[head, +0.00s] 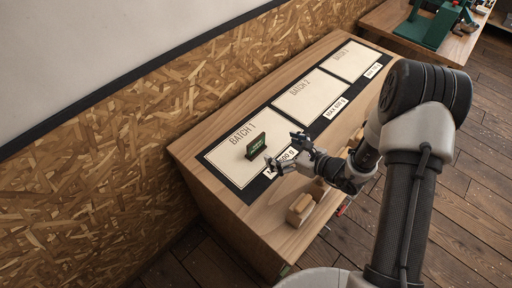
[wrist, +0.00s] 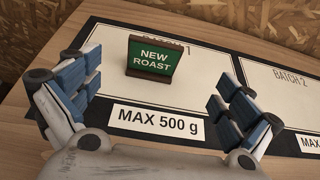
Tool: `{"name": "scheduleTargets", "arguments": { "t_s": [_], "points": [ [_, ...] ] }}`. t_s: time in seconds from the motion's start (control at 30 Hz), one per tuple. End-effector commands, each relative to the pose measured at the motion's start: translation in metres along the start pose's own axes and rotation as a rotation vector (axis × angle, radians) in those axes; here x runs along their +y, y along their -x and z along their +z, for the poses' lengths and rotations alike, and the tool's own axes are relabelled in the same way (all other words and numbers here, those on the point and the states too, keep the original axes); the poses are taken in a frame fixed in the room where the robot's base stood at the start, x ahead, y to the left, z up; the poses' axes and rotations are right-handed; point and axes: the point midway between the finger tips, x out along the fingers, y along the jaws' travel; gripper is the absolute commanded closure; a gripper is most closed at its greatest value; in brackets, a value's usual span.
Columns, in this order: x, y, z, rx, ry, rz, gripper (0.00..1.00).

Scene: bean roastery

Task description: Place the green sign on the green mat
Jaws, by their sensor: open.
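The green sign (head: 256,146) stands upright in a dark holder on the cream Batch 1 panel (head: 222,157). In the wrist view the sign (wrist: 152,57) reads "NEW ROAST". My gripper (head: 284,150) is open and empty. Its fingertips are just short of the sign in the head view. In the wrist view the sign lies ahead, in the gap between the two blue-padded fingers of my gripper (wrist: 157,88), apart from both. I cannot make out a green mat in either view.
Batch 2 (head: 308,96) and Batch 3 (head: 353,61) panels lie further along the wooden table (head: 187,148). A wooden block (head: 300,210) sits near the front edge. A chipboard wall (head: 130,135) runs behind. A green machine (head: 428,29) stands on another table.

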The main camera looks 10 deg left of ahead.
Motion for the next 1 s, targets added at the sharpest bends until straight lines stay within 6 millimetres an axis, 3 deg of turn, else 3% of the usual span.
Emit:
{"name": "scheduleTargets", "arguments": {
  "t_s": [0.1, 0.23, 0.53, 0.8, 1.0],
  "points": [
    [0.001, -0.028, -0.001, -0.001, 0.002, 0.004, 0.02],
    [0.001, -0.05, -0.001, -0.001, 0.003, 0.002, 0.02],
    [0.003, -0.074, 0.0, -0.001, 0.002, 0.003, 0.02],
    [0.007, -0.111, -0.001, -0.001, 0.002, 0.002, 0.02],
    [0.007, -0.116, 0.0, -0.001, 0.001, 0.0, 0.02]
  ]
}}
